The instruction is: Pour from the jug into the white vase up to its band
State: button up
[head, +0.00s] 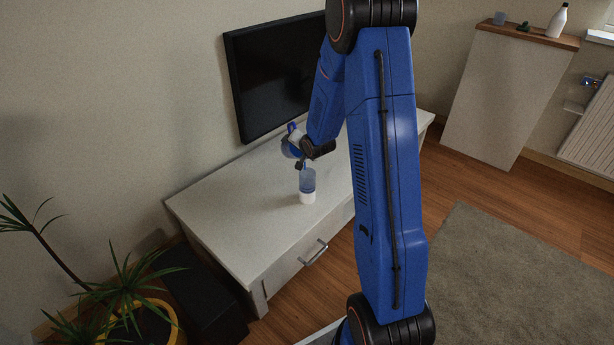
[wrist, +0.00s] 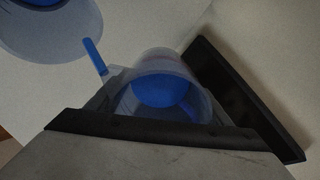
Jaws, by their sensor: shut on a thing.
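My gripper (head: 303,158) is shut on the jug (head: 290,147), a clear vessel with blue liquid inside. The jug also shows in the wrist view (wrist: 166,88), between my fingers, and appears tilted. The vase (head: 307,187) stands upright on the cabinet just below and in front of the jug; its lower part is white and its upper part looks clear blue-grey. The vase seems to be the round clear vessel at the upper left of the wrist view (wrist: 55,45), with blue inside. A blue strip (wrist: 95,57) between the two looks like falling liquid. The band cannot be made out clearly.
A black television (head: 270,80) stands close behind the jug. A potted plant (head: 125,285) is at the lower left. My blue arm hides the cabinet's right part.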

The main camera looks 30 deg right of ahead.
jog(key=shift+r+t+p, duration=0.3)
jog(key=shift+t+p, duration=0.1)
dwell(1.4)
